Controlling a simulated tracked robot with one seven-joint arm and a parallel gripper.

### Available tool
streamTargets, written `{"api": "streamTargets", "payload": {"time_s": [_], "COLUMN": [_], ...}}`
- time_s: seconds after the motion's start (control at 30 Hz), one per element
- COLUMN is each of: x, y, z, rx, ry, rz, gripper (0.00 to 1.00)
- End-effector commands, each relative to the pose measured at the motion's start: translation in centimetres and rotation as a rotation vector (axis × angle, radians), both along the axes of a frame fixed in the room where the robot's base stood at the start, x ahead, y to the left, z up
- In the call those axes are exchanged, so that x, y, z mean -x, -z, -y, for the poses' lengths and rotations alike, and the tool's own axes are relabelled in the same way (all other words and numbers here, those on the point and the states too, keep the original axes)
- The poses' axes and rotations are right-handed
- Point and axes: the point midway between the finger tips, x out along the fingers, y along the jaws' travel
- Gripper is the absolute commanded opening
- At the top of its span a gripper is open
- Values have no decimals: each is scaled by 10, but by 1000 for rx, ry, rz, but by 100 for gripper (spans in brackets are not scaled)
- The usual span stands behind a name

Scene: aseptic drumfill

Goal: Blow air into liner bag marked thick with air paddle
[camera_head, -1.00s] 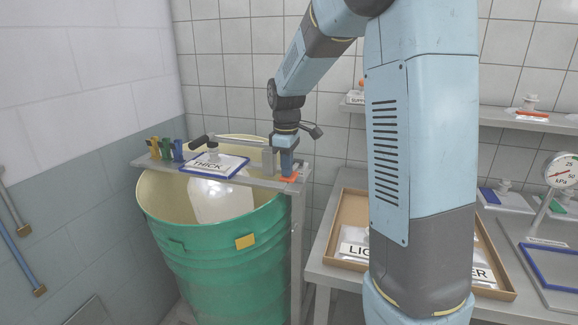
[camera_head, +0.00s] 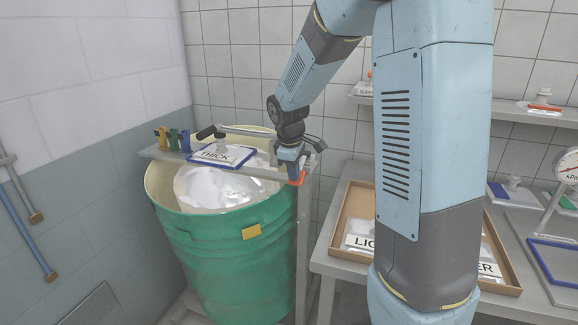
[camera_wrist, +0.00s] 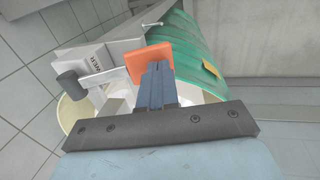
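The liner bag with its THICK card (camera_head: 222,155) is held at the bar across the green drum (camera_head: 225,260); the card has a blue frame. Its white film (camera_head: 212,190) spreads wide and crumpled inside the drum mouth. The orange air paddle (camera_head: 298,178) hangs tilted down at the bar's right end; it also shows in the wrist view (camera_wrist: 148,58). My gripper (camera_head: 293,163) is above the paddle, and in the wrist view its fingers (camera_wrist: 157,75) are together with their tips against the orange paddle. A grey box with partly hidden lettering (camera_wrist: 100,55) stands beside it.
Yellow, green and blue clips (camera_head: 174,139) stand at the bar's left end. A dark-handled lever (camera_head: 207,132) lies behind the card. A cardboard tray (camera_head: 352,205) with labelled bags is on the right bench, near a pressure gauge (camera_head: 567,168). A wall is close left.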

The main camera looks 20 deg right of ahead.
Motion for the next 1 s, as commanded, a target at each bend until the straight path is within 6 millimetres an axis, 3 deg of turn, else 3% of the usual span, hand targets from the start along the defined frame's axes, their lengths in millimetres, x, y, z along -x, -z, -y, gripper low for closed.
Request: {"api": "streamTargets", "payload": {"time_s": [0.37, 0.57, 1.0], "x": [2, 4, 23], "y": [9, 4, -71], "z": [2, 1, -17], "rx": [-1, -1, -2], "ry": [4, 5, 6], "rz": [-9, -9, 9], "gripper": [0, 0, 0]}}
